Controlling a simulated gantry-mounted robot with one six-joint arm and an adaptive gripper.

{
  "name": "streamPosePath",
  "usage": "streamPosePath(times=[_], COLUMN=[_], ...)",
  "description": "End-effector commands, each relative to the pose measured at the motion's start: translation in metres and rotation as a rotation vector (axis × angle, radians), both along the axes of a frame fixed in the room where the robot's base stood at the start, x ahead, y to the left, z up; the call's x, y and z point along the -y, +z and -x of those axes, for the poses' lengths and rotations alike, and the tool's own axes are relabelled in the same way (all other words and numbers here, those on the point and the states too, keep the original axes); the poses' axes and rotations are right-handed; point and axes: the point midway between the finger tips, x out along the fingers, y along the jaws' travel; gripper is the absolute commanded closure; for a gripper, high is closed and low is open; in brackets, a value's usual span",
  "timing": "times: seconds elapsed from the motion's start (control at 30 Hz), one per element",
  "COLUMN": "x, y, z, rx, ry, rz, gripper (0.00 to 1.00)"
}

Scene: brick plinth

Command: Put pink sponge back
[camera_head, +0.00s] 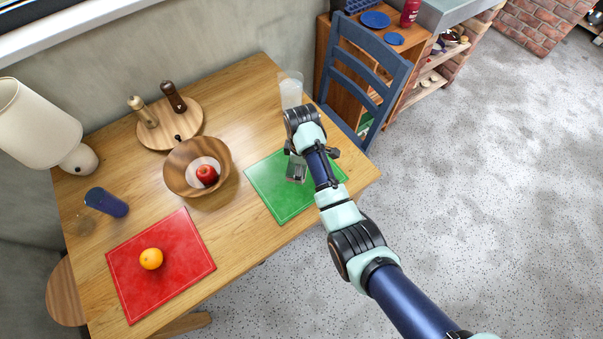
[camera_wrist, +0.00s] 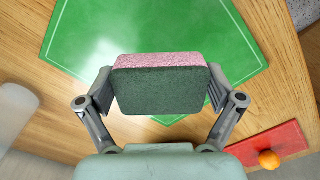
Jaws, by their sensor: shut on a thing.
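My gripper (camera_wrist: 160,95) is shut on the pink sponge (camera_wrist: 160,62), with one finger at each end of it. The sponge has a pink layer and a dark green layer, and the green face is turned to the wrist camera. It is over the green mat (camera_wrist: 85,40). In the head view, my gripper (camera_head: 297,172) is above the green mat (camera_head: 268,188), and I cannot make out the sponge's pink layer there. I cannot tell how high the sponge is above the mat.
A clear container (camera_head: 291,88) stands close behind my arm. A wooden bowl (camera_head: 180,170) with an apple (camera_head: 206,175) is left of the green mat. A red mat (camera_head: 180,275) with an orange (camera_head: 151,259) lies at the front left. A blue chair (camera_head: 365,75) stands behind the table's right end.

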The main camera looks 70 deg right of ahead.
Motion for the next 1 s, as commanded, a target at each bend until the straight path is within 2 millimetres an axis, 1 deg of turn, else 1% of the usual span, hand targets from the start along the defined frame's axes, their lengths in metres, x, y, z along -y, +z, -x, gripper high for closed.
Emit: streamPosePath(times=[0.17, 0.3, 0.4, 0.67, 0.77, 0.8, 0.83, 1.0], x=[0.000, 0.000, 0.000, 0.000, 0.000, 0.000, 0.000, 0.000], y=[-0.008, -0.034, -0.045, -0.046, -0.049, -0.049, -0.048, -0.048], z=[0.000, 0.000, 0.000, 0.000, 0.000, 0.000, 0.000, 0.000], rx=[0.000, -0.001, 0.000, 0.000, 0.000, 0.001, 0.001, 0.001], ry=[0.000, 0.000, 0.000, 0.000, 0.000, 0.000, 0.000, 0.000], rz=[-0.001, -0.002, 0.000, 0.001, 0.000, 0.001, 0.001, 0.001], gripper=[0.46, 0.46, 0.46, 0.46, 0.46, 0.05, 0.00, 0.00])
